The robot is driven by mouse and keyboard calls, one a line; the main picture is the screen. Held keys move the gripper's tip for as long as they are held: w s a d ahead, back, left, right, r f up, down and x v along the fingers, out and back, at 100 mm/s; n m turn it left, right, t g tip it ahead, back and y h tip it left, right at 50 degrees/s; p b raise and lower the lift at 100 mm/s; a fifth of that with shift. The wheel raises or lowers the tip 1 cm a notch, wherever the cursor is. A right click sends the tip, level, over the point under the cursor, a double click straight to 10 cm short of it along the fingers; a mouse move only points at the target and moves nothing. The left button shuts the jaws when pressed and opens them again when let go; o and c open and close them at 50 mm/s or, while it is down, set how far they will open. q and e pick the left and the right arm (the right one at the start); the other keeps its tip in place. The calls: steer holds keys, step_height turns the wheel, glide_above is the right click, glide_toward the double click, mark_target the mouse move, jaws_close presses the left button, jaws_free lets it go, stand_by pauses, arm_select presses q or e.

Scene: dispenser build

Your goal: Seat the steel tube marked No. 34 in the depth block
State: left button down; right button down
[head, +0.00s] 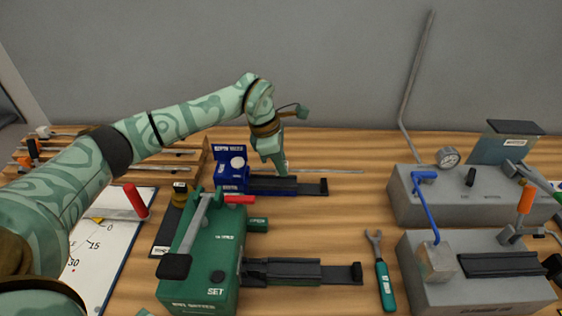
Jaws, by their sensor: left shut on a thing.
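The blue depth block (231,183) with its dark rail stands at the middle left of the bench, and its label is only partly readable. My left gripper (279,172) is just right of the block's upright part, above the rail. It is shut on a thin steel tube (335,171), which sticks out level to the right. The tube's left end is hidden by the gripper and the block, so I cannot tell whether it is inside the block. No number is readable on the tube. My right gripper is not in view.
A green machine (215,255) with a red-handled lever stands in front of the block. A teal-handled wrench (383,285) lies right of it. Two grey machines (430,208) (470,296) fill the right side. A rack of tubes (160,152) is behind my left arm.

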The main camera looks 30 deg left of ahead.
arm_select(q)
steer(key=shift+f, duration=0.25)
steer(key=shift+f, duration=0.4)
steer(key=shift+f+b, duration=0.35)
steer(key=shift+b, duration=0.05)
steer(key=shift+f, duration=0.65)
stand_by(0.5)
steer(key=shift+s+a, duration=0.1)
steer(key=shift+a, duration=0.15)
steer(key=shift+s+a+p, duration=0.2)
steer(key=shift+s+a, duration=0.1)
steer(key=shift+a, duration=0.35)
steer(key=shift+s+a+p, duration=0.2)
steer(key=shift+s+a, duration=0.15)
steer(key=shift+a, duration=0.3)
steer(key=shift+s+a+p, duration=0.2)
steer(key=shift+s+a, duration=0.1)
steer(key=shift+a, duration=0.35)
steer(key=c, duration=0.9)
jaws_free()
